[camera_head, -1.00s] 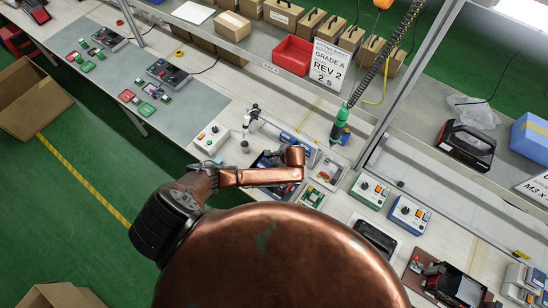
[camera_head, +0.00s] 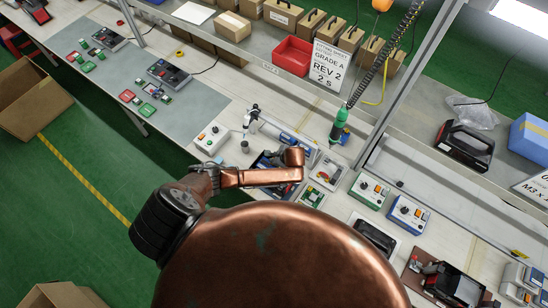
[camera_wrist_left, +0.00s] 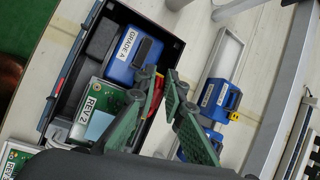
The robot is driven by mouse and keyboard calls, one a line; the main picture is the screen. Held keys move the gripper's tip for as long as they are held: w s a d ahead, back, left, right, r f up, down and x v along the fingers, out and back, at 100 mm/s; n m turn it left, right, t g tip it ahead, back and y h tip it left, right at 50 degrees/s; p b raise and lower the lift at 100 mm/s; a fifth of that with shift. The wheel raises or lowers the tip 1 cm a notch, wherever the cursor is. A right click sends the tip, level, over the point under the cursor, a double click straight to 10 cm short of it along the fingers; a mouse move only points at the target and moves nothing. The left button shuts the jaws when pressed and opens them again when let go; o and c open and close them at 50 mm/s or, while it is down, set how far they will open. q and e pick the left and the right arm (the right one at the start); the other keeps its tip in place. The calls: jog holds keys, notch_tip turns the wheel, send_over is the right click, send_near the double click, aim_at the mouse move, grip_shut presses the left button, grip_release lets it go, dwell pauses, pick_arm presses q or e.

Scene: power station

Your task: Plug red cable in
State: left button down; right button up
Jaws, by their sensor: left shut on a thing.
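In the left wrist view, the dark green fingers of my left gripper (camera_wrist_left: 161,80) point up the picture. They are closed in on a small red and yellow piece (camera_wrist_left: 156,92), mostly hidden by the fingers; it may be the red cable's end. The gripper is over the right edge of an open black case (camera_wrist_left: 170,42). The case holds a blue block (camera_wrist_left: 127,62) marked GRADE A and a green board (camera_wrist_left: 97,102) marked REV 2. Labelled blue modules (camera_wrist_left: 218,98) stand on a light rail to the right. My right gripper is out of view.
In the head view, a white box (camera_head: 211,138) with knobs stands left of the case. Green-edged (camera_head: 369,191) and blue-edged (camera_head: 408,214) control boxes stand right of it. A green tool (camera_head: 340,124) hangs on a coiled cord above the bench. A metal post (camera_head: 410,75) rises behind.

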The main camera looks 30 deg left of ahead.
pick_arm(q)
jog(key=shift+p, duration=0.35)
dwell(1.5)
jog(key=c, duration=2.6)
grip_release()
grip_shut()
jog(key=shift+f, duration=0.2)
jog(key=o, duration=0.7)
grip_release()
jog(key=shift+c, duration=0.2)
